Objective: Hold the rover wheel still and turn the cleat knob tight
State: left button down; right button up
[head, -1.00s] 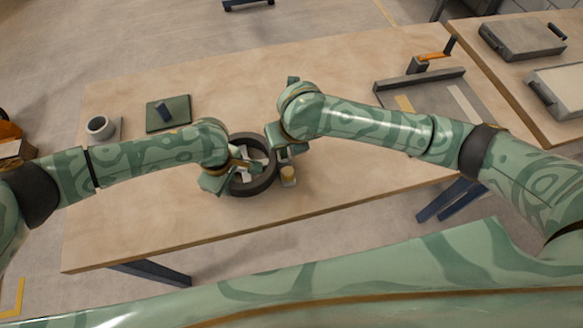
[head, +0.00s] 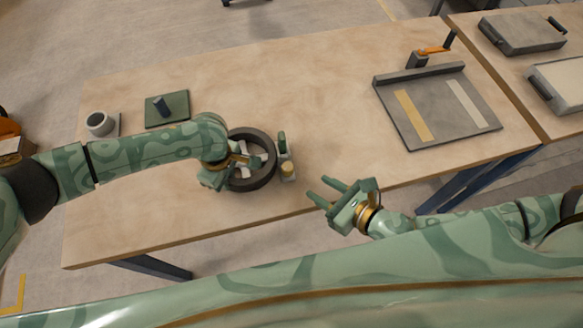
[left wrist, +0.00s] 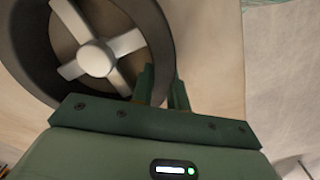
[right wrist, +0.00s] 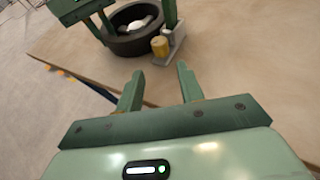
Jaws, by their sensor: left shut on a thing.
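The rover wheel (head: 269,158) is a dark ring with pale spokes, lying on the wooden table. It also shows in the left wrist view (left wrist: 25,50) and the right wrist view (right wrist: 130,46). My left gripper (head: 233,163) is shut on the left side of its rim. A yellow knob (head: 288,169) sits on a small grey block against the wheel's right side; it also shows in the right wrist view (right wrist: 159,46). A green upright piece (head: 282,146) stands behind the knob. My right gripper (head: 316,189) is open and empty, right of and nearer than the knob, by the front edge.
A white cup (head: 98,123) and a green mat (head: 180,108) with a dark block (head: 160,106) lie at the left. A grey tray (head: 440,115) with two strips is at the right, an orange handle (head: 434,50) behind it.

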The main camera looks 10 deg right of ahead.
aim_at(292, 171)
jog(key=x, duration=1.1)
jog(key=shift+w+a+r, duration=0.1)
jog(key=shift+w+r, duration=0.05)
jog(key=c, duration=0.7)
